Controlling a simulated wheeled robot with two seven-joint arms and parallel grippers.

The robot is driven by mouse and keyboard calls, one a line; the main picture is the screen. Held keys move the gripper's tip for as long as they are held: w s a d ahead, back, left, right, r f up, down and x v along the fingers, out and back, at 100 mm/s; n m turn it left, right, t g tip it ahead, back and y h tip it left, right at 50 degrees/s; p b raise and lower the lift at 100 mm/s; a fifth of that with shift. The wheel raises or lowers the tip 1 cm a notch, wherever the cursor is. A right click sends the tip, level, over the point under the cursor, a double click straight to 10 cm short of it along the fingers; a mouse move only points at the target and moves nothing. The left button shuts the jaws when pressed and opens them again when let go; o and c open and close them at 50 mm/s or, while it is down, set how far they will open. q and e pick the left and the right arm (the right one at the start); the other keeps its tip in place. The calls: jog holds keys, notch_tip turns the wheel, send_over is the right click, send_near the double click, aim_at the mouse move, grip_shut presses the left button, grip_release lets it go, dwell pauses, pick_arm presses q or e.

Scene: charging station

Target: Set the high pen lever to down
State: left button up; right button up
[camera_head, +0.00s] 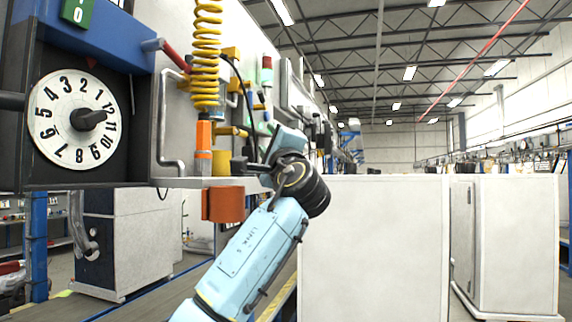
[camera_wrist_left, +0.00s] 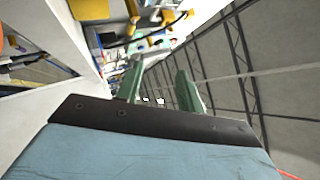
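The control panel (camera_head: 172,105) stands at the left of the head view. A red-tipped lever (camera_head: 174,56) sticks out from the blue box near its top, tilted down to the right. I cannot tell for sure whether this is the high pen lever. My left gripper (camera_head: 262,147) is beside the panel's right part, lower than this lever, and my wrist partly hides it. In the left wrist view my left gripper (camera_wrist_left: 160,88) has two green fingers apart with nothing between them. Panel parts lie beyond the fingertips. My right gripper is not in view.
A white numbered dial (camera_head: 75,118) is at the panel's left. A yellow coiled hose (camera_head: 206,50) hangs above an orange cylinder (camera_head: 203,138). An orange-brown block (camera_head: 223,204) sits below the panel ledge, close to my left arm. White cabinets (camera_head: 374,250) stand at the right.

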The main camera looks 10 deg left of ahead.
pick_arm(q)
jog(key=w+d+f+m+t+h, duration=0.1)
jog(key=w+d+f+h, duration=0.1)
jog(key=w+f+h, duration=0.1)
jog(key=shift+w+d+f, duration=0.2)
jog(key=shift+w+f, duration=0.2)
jog(key=shift+f, duration=0.4)
